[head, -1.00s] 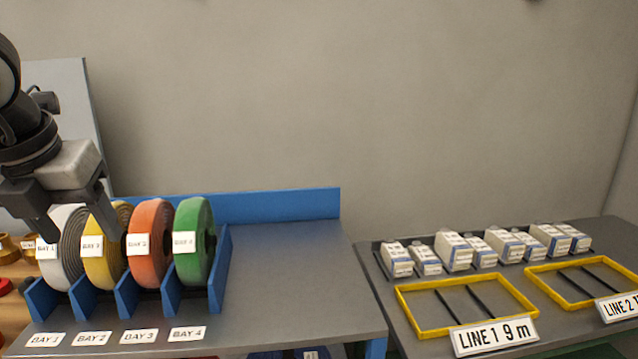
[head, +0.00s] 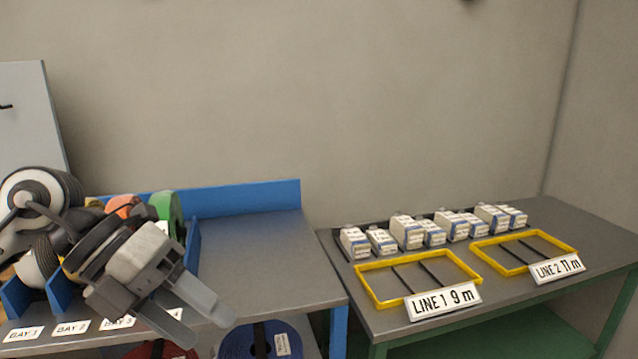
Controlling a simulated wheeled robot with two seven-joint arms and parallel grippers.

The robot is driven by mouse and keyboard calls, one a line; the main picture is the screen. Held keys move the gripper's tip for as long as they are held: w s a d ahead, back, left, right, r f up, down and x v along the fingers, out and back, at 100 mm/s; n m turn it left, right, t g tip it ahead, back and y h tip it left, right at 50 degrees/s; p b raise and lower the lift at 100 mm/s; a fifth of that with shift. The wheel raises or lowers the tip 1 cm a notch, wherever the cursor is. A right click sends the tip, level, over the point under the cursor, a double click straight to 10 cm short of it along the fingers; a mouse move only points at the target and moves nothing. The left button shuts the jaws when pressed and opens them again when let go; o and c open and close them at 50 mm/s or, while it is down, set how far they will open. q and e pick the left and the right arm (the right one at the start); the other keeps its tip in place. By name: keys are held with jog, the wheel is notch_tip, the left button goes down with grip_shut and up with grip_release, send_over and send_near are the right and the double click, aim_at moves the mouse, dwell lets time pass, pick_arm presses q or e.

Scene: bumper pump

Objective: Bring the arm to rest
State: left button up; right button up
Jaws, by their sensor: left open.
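My left gripper (head: 205,318) is open and empty, with its two fingers pointing down and to the right. It hangs in front of the hose rack at the left of the head view. My left arm covers most of the coiled rolls there. The green roll (head: 168,207) shows behind it, along with parts of the orange roll (head: 124,205) and the white roll (head: 30,268). The yellow roll is mostly hidden. My right gripper is not in view.
The grey bench (head: 262,255) is bare right of the rack, with a blue back rail (head: 245,207). A second table carries several white-and-blue boxes (head: 407,232) and two yellow frames (head: 372,299), (head: 483,258) labelled LINE 1 and LINE 2. A blue coil (head: 262,342) sits below the bench.

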pick_arm(q)
jog(key=s+d+n+h, duration=0.1)
jog(key=d+n+h, duration=0.2)
jog(key=d+h, duration=0.75)
jog(key=w+a+f+n+t+y, duration=0.35)
jog(key=f+n+t, duration=0.45)
jog(key=n, duration=0.4)
jog(key=w+a+f+n+t+y, duration=0.3)
jog(key=f+n+t+y, duration=0.2)
jog(key=n+t, duration=0.6)
jog(key=s+a+f+n+g+y, duration=0.1)
jog(key=s+f+n+g+y, duration=0.1)
jog(key=f, duration=0.5)
jog(key=s+a+f+n+g+y, duration=0.1)
jog(key=s+f+n+g+y, duration=0.2)
jog(key=s+f, duration=0.4)
jog(key=s+a+f+n+g+y, duration=0.2)
jog(key=s+f+n+g, duration=0.2)
jog(key=f, duration=0.5)
jog(key=shift+s+y, duration=0.4)
jog(key=shift+s, duration=0.15)
jog(key=shift+a, duration=0.1)
